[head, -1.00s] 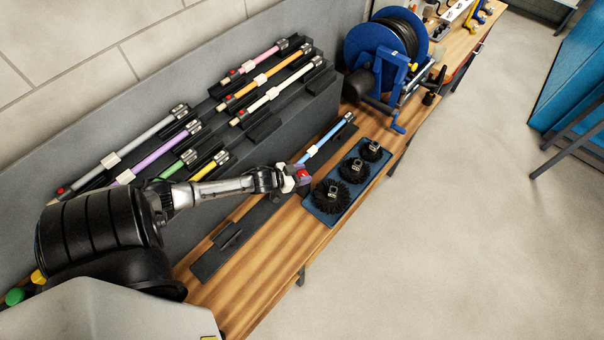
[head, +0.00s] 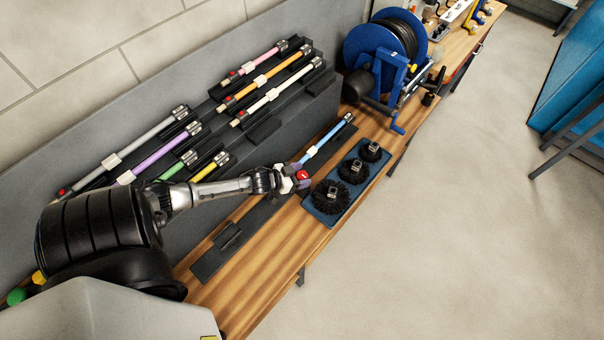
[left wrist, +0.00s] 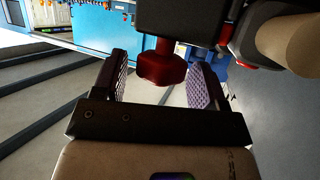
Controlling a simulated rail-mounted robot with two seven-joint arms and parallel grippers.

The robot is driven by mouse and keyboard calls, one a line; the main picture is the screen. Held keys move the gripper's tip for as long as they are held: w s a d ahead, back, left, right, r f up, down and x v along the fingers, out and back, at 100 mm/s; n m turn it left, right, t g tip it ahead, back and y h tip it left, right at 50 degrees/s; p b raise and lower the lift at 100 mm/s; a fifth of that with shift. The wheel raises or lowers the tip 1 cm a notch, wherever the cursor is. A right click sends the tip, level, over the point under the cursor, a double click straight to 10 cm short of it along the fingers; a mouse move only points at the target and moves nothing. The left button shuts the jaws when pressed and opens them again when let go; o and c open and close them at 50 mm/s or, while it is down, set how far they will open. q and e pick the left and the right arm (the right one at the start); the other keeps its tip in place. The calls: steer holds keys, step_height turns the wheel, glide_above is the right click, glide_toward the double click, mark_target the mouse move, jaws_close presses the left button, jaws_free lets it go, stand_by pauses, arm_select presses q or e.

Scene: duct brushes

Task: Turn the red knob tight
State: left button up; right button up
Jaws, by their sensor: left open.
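The red knob (left wrist: 162,68) shows in the left wrist view, on a short red stem under a dark block (left wrist: 185,20). It sits between the two fingers of my left gripper (left wrist: 160,85), with gaps on both sides. In the head view the red knob (head: 302,175) shows at the end of my left arm, beside the near end of the light blue rod (head: 325,141). My left gripper (head: 294,181) is open around it there. The rod lies in a dark holder on the wooden bench. My right gripper is not in view.
A blue tray (head: 312,213) with three round black brushes lies just right of my left gripper. A rack (head: 330,90) of coloured rods stands behind it. A blue hose reel (head: 372,50) stands farther along the bench (head: 262,262).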

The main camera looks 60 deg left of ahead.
arm_select(q)
steer(key=p+v, duration=0.8)
steer(key=v, duration=0.5)
steer(key=shift+p, duration=0.35)
